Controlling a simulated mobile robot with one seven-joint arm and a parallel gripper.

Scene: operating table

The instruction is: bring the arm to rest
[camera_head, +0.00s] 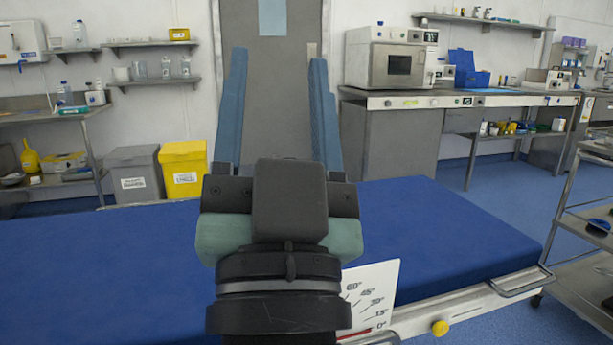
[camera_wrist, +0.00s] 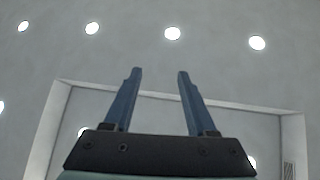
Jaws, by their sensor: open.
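My gripper (camera_head: 278,105) stands in the middle of the head view, its two long blue fingers pointing up and away. The fingers are wide apart with nothing between them. In the wrist view the gripper (camera_wrist: 155,95) is also open and empty, with the ceiling and its round lights behind it. Below the gripper in the head view lies the blue operating table (camera_head: 440,225). My arm and gripper hide the table's middle. No object is held.
A metal trolley (camera_head: 570,275) stands at the right. Yellow (camera_head: 183,168) and grey (camera_head: 134,174) bins stand behind the table. A counter (camera_head: 400,140) lines the back wall.

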